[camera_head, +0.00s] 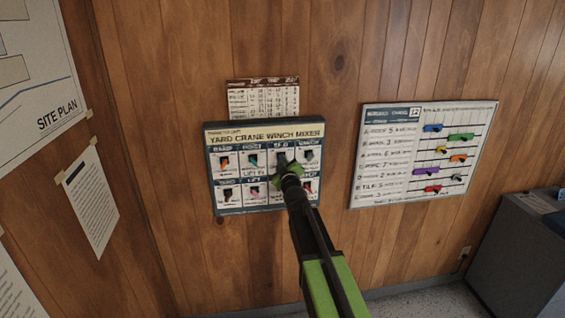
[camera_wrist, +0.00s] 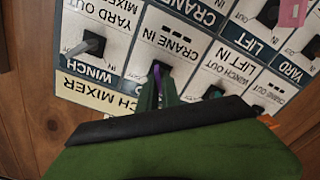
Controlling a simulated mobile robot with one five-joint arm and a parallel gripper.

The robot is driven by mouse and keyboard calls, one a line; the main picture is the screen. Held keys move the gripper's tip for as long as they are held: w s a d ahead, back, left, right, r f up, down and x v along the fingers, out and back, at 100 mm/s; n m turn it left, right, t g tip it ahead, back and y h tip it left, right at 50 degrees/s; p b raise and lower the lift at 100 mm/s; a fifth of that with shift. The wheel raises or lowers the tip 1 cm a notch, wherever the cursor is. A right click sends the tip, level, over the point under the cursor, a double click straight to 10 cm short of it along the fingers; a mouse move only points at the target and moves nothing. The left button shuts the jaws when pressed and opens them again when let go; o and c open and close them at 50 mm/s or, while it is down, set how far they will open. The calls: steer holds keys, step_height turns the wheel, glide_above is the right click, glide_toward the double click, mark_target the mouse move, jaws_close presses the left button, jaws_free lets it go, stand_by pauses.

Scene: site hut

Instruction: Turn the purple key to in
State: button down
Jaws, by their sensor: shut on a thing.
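The purple key (camera_wrist: 157,76) shows as a thin strip between the green fingers of my gripper (camera_wrist: 159,97) in the wrist view. It sits in a dark slot in a white cell of the key board, beside the printed words "CRANE IN". My gripper is shut on it. The fingers cover most of the key, and I cannot tell which mark it points to. In the head view my gripper (camera_head: 287,178) reaches the top row of the key board (camera_head: 265,134), third cell from the left, and hides the purple key.
A grey key (camera_wrist: 90,46) sits in the neighbouring cell. Several other coloured keys, including a teal key (camera_head: 253,160), fill the board's cells. A schedule board (camera_head: 395,193) with coloured tags hangs to the right. A grey cabinet (camera_head: 515,250) stands at the lower right.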

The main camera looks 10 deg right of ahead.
steer(key=shift+a+n, duration=0.15)
steer(key=shift+n, duration=0.25)
steer(key=c, duration=1.6)
jaws_free()
steer(key=shift+s, duration=0.1)
steer(key=shift+o, duration=0.2)
